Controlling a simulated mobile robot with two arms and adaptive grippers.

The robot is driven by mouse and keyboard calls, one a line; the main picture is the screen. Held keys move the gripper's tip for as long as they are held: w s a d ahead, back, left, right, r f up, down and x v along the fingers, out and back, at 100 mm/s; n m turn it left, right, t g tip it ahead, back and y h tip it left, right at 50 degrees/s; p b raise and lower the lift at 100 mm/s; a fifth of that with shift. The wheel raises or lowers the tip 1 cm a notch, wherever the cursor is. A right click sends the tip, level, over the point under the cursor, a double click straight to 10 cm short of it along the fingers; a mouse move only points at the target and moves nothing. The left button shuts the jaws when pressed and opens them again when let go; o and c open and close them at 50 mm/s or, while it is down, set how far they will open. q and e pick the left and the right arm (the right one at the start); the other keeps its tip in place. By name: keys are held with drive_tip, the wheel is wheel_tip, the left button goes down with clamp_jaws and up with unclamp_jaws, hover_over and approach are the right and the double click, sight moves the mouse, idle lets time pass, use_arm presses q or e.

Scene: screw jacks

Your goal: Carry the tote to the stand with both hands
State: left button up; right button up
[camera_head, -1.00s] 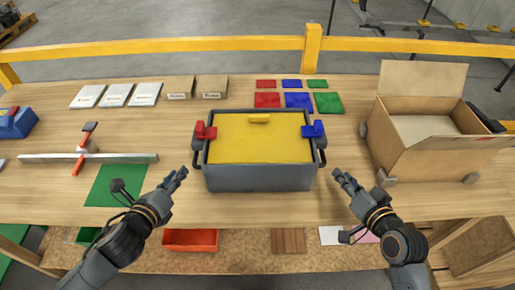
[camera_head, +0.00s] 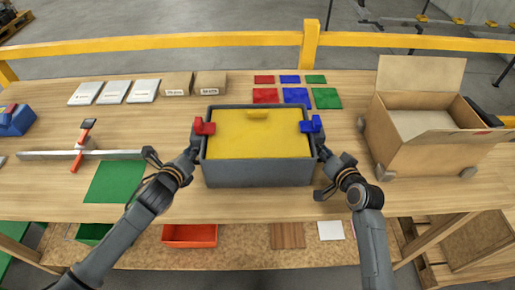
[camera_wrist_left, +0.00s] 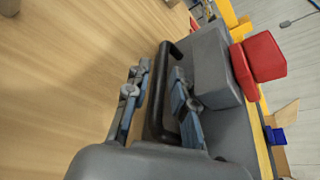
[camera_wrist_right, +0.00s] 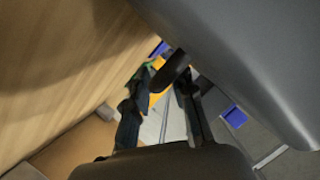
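The tote (camera_head: 258,174) is a grey bin with a yellow top surface, standing on the wooden table. A red clamp (camera_head: 204,127) sits on its left rim and a blue clamp (camera_head: 311,125) on its right rim. My left gripper (camera_head: 196,142) is at the tote's left side; in the left wrist view its open fingers stand on either side of the black handle (camera_wrist_left: 158,92). My right gripper (camera_head: 321,148) is at the right side, fingers apart, with the dark right handle (camera_wrist_right: 172,70) near its tips in the right wrist view. I cannot identify the stand.
An open cardboard box (camera_head: 430,135) stands right of the tote. Coloured squares (camera_head: 296,95) lie behind it. Small cartons (camera_head: 176,84) and white packets lie at back left. A green mat (camera_head: 115,181) and a metal bar (camera_head: 120,154) with a clamp lie left. A yellow rail (camera_head: 160,43) runs behind.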

use_arm(q)
drive_tip(key=shift+w+d+f, duration=0.15)
drive_tip(key=shift+w, duration=0.4)
use_arm(e)
drive_tip(key=shift+w+a+f, duration=0.15)
drive_tip(key=shift+w, duration=0.4)
use_arm(q)
drive_tip(key=shift+c, duration=0.4)
use_arm(e)
drive_tip(key=shift+c, duration=0.4)
use_arm(q)
clamp_jaws()
use_arm(e)
clamp_jaws()
